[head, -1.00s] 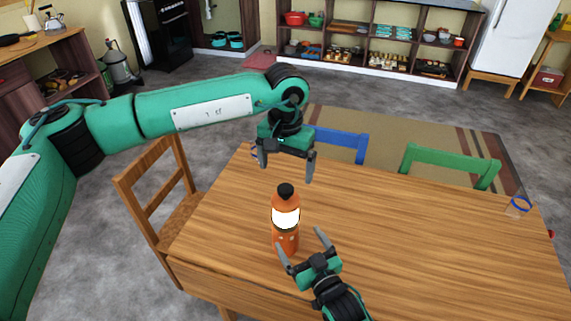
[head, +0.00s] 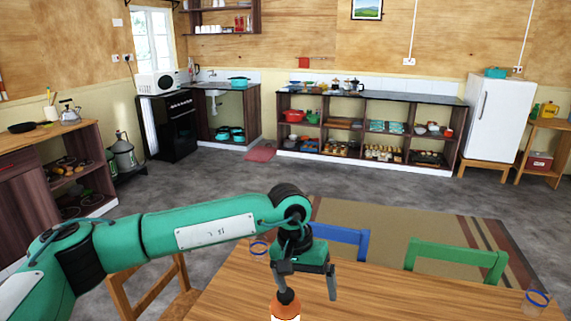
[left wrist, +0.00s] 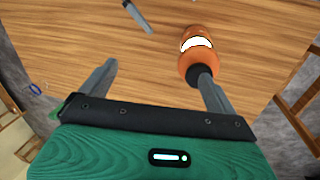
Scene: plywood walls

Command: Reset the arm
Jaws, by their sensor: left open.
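My left gripper (head: 304,284) is in the head view, above the wooden table (head: 400,297), its fingers pointing down. It is open, with nothing between its fingers. An orange bottle (head: 286,308) with a black cap and white label shows at the bottom edge of the head view, partly cut off. In the left wrist view the bottle (left wrist: 192,60) stands beyond my left gripper (left wrist: 155,78), near its right finger. A grey finger (left wrist: 137,17) at the top of the left wrist view seems to be of my right gripper. My right gripper is outside the head view.
A blue chair (head: 342,240) and a green chair (head: 456,258) stand at the table's far side. A wooden chair (head: 160,290) is at the left. Blue-rimmed glasses stand near the table's far left corner (head: 259,248) and right end (head: 537,298). Shelves (head: 365,130) line the back wall.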

